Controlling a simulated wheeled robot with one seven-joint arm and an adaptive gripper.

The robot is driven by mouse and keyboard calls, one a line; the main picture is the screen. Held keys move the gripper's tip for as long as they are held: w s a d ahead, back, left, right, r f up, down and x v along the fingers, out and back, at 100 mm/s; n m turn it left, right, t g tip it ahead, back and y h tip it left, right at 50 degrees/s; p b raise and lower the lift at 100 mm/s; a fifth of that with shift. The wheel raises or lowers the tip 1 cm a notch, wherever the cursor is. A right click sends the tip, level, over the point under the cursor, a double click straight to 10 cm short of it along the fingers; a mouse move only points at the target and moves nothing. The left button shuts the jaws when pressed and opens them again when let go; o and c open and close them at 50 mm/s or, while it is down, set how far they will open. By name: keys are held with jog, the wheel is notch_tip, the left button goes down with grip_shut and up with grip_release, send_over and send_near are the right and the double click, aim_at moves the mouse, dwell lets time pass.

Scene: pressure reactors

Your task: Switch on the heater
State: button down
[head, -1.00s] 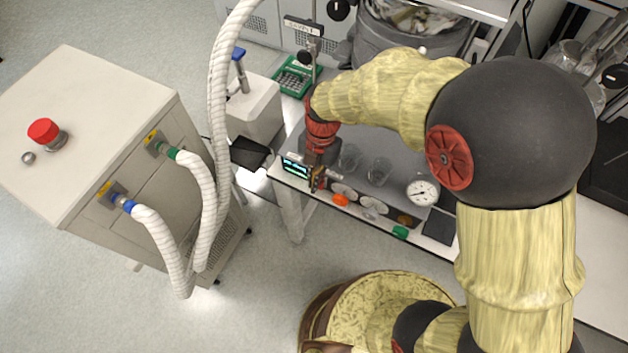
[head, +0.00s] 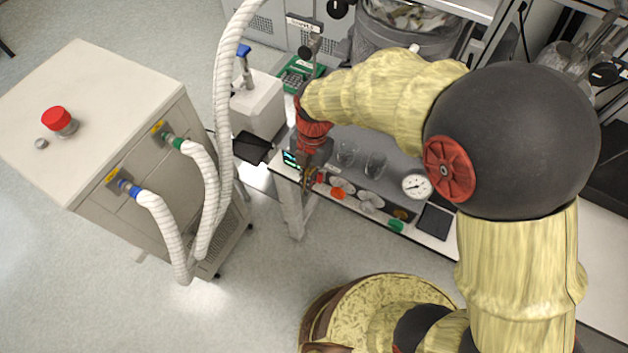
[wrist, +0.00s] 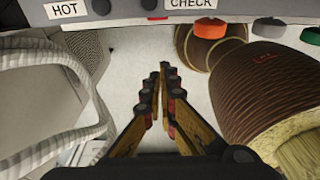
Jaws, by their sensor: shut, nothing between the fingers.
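The control panel along the bench front shows in the head view (head: 375,212), with a lit display (head: 291,159), an orange knob (head: 338,193) and a green knob (head: 396,226). In the wrist view the panel edge (wrist: 115,10) crosses the top, with HOT (wrist: 65,9) and CHECK (wrist: 191,3) labels, the orange knob (wrist: 210,28) and part of the green knob (wrist: 311,36). Which control belongs to the heater cannot be told. My gripper (head: 309,186) is shut and empty by the display end. In the wrist view its fingertips (wrist: 166,68) are below the panel edge, apparently apart from it.
A white cabinet (head: 100,120) with a red button (head: 57,118) and thick white hoses (head: 210,195) stands at the left. Glass beakers (head: 375,165) and a pressure gauge (head: 416,187) are behind the panel. Open floor lies in front of the bench.

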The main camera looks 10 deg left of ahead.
jog(key=w+d+r+p, duration=0.1)
jog(key=w+r, duration=0.4)
jog(key=r, duration=0.3)
jog(key=shift+d, duration=0.25)
jog(key=s+d+r+m+t, duration=0.2)
jog(key=s+d+r+m, duration=0.2)
jog(key=d+m, duration=0.3)
jog(key=s+d+r+m+t+b, duration=0.1)
jog(key=s+d+r+m+t, duration=0.2)
jog(key=d+r+m, duration=0.4)
jog(key=s+d+r+m+t, duration=0.2)
jog(key=s+d+r+m, duration=0.3)
jog(key=m, duration=1.2)
jog(key=s+d, duration=0.1)
jog(key=d, duration=0.3)
jog(key=shift+d+r+h, duration=0.2)
jog(key=shift+h, duration=0.2)
